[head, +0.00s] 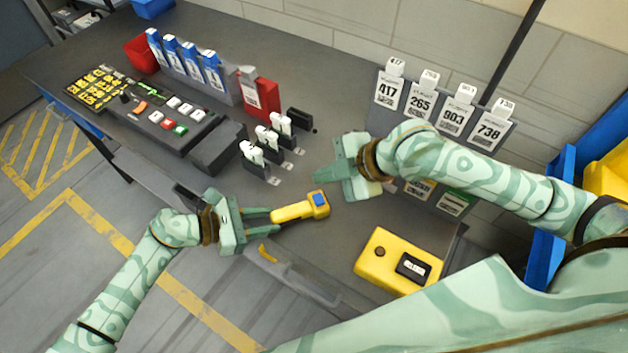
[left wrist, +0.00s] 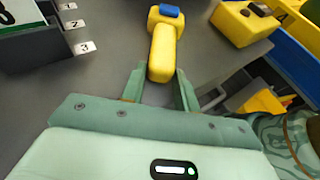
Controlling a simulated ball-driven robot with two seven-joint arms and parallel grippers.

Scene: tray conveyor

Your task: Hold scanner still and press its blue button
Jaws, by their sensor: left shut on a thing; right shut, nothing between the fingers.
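The yellow scanner (head: 292,211) lies at the middle of the grey table's front part, with its blue button (head: 319,198) at its right end. My left gripper (head: 272,215) is shut on the scanner's handle end. In the left wrist view the scanner (left wrist: 162,50) points away from the fingers (left wrist: 159,85), and the blue button (left wrist: 170,10) is at its far end. My right gripper (head: 318,177) is shut and empty, a little behind the blue button and apart from it. Whether the scanner touches the table cannot be told.
A yellow box (head: 375,260) with a dark knob stands at the front right. Numbered cards (head: 437,105) stand at the back right. Several white-tabbed slots (head: 268,145), a red bin (head: 141,53) and a button console (head: 160,115) are to the left.

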